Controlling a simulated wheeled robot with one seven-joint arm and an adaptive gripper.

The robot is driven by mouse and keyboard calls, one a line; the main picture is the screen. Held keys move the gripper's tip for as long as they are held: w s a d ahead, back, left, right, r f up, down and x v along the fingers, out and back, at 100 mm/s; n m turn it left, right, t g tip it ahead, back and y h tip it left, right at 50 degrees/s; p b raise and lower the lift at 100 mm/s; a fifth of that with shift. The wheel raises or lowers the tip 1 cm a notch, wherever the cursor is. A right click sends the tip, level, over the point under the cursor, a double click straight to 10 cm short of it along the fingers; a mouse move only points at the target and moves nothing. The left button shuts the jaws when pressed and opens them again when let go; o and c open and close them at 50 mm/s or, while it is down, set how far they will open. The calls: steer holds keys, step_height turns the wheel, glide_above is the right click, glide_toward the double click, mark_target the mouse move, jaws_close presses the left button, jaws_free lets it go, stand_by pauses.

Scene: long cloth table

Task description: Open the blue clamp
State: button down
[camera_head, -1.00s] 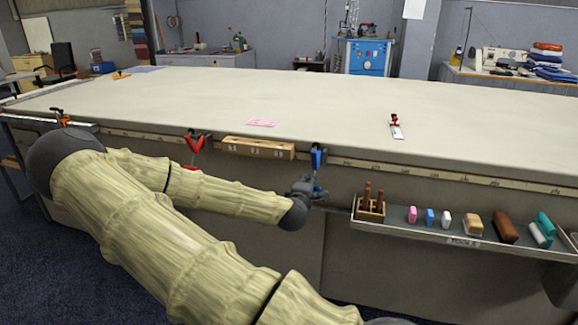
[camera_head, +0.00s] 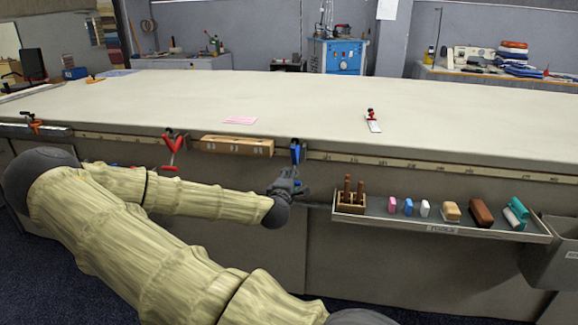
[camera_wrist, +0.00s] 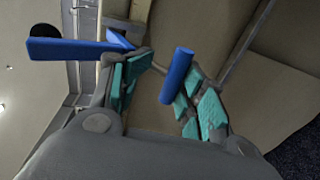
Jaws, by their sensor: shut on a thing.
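The blue clamp (camera_head: 297,153) is on the front edge of the long cloth table (camera_head: 250,100), right of the wooden block. In the wrist view it shows as a long blue bar (camera_wrist: 68,50) at the left and a short blue handle (camera_wrist: 177,77) on a thin rod. My gripper (camera_head: 290,182) is just below the clamp's upper part. In the wrist view its teal-padded fingers (camera_wrist: 160,95) are on either side of the rod and handle area, shut on the clamp. The exact contact is partly hidden by the fingers.
A red clamp (camera_head: 173,150) and a wooden block (camera_head: 236,146) are on the table edge to the left. A tool tray (camera_head: 440,229) with a wooden tool holder (camera_head: 349,198) juts out at the right. A grey bin (camera_head: 556,262) is at far right.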

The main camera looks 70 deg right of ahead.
steer(key=shift+w+a+f, duration=0.1)
steer(key=shift+f, duration=0.4)
steer(key=c, duration=1.4)
jaws_free()
steer(key=shift+f, duration=0.1)
steer(key=o, duration=0.6)
steer(key=shift+d+f, duration=0.65)
steer(key=shift+a+r, duration=0.3)
steer(key=shift+r, duration=0.15)
steer(key=c, duration=0.4)
steer(key=shift+a, duration=0.1)
steer(key=shift+a, duration=0.2)
steer(key=shift+c, duration=0.2)
steer(key=v, duration=1.1)
steer(key=shift+a+r, duration=0.15)
steer(key=shift+r, duration=0.2)
steer(key=shift+c, duration=0.9)
steer(key=shift+f, duration=0.1)
